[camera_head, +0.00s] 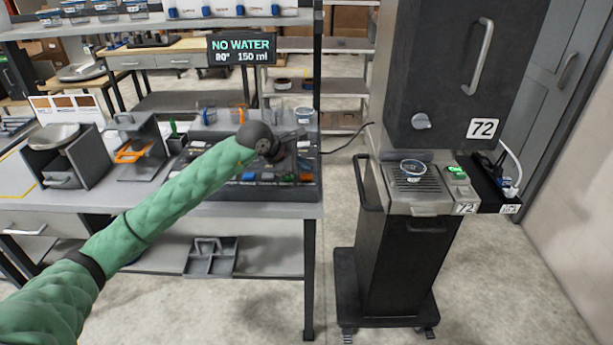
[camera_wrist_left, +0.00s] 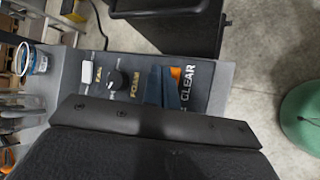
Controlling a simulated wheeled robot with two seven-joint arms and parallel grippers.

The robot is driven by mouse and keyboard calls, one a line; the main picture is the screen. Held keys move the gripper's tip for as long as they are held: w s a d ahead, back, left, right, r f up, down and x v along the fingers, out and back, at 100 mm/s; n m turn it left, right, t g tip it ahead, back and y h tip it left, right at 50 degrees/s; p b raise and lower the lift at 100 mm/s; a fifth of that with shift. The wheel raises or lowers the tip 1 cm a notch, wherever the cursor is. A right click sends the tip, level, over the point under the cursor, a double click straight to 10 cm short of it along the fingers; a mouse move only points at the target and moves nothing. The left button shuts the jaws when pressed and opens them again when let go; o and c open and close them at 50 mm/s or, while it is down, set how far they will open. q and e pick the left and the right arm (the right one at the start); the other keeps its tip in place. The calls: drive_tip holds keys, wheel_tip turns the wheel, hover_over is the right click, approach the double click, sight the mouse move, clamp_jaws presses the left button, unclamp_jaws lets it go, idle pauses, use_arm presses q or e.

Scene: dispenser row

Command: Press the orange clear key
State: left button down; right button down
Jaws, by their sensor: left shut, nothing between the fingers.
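The orange clear key (camera_wrist_left: 176,73) shows in the left wrist view as a small orange patch beside the printed word CLEAR. The rest of it is hidden behind my fingers. My left gripper (camera_wrist_left: 163,72) is shut and empty, its dark fingertips over the key's area; I cannot tell whether they touch it. In the head view my left gripper (camera_head: 293,137) hangs over the dark control panel of the dispenser on the table. The sign (camera_head: 240,49) above it reads NO WATER, 80°, 150 ml. My right gripper is in neither view.
A white key (camera_wrist_left: 87,73) and a black knob (camera_wrist_left: 114,80) near the word FOAM share the panel. A cup (camera_wrist_left: 38,60) stands farther left in the wrist view. A tall dark machine (camera_head: 450,75) marked 72 stands to the right, across a floor gap.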

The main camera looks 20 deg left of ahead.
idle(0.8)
use_arm(q)
drive_tip(key=shift+f, duration=0.1)
drive_tip(key=shift+f+b, duration=0.35)
drive_tip(key=shift+b, duration=0.35)
drive_tip(key=shift+f+b, duration=0.45)
drive_tip(key=shift+b, duration=0.1)
idle(0.7)
drive_tip(key=shift+r, duration=0.9)
